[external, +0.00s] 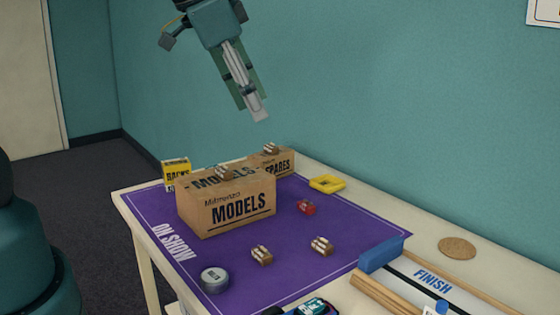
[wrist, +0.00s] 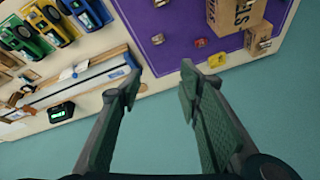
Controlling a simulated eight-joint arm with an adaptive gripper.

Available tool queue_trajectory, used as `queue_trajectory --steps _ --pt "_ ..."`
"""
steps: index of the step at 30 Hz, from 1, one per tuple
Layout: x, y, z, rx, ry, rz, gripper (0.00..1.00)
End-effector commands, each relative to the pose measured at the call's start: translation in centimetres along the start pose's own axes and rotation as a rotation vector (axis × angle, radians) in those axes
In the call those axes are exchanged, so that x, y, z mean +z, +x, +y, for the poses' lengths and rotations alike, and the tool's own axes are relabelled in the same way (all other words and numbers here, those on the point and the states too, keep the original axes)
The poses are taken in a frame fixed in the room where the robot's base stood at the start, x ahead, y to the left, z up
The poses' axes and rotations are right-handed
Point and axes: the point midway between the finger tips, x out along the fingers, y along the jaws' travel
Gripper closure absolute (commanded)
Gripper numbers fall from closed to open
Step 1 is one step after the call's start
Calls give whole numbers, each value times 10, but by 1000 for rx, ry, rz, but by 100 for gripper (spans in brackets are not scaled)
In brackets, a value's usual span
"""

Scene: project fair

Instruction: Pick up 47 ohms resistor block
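Several small striped blocks that look like resistor blocks are in the external view. One tan block (external: 262,256) and another tan block (external: 321,245) stand on the purple mat. One block (external: 224,171) sits on the MODELS box, and one block (external: 271,149) on the SPARES box behind it. Their values are too small to read, so I cannot tell which is 47 ohms. My gripper (external: 258,114) is high above the table's far side, clear of everything. In the wrist view my gripper (wrist: 160,80) shows its fingers apart with nothing between them.
The MODELS box (external: 242,208) and SPARES box (external: 285,162) stand on the mat (external: 160,212). A red item (external: 305,207), yellow item (external: 327,184), grey tin (external: 214,279) and yellow-black box (external: 176,174) are nearby. A FINISH track (external: 430,277) with a blue end is at right.

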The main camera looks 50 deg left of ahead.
Motion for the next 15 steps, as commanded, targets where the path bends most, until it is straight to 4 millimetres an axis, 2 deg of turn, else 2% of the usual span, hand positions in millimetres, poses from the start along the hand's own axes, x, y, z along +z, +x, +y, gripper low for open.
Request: queue_trajectory --steps 15 --pt "-27 68 -9 57 276 -97 65"
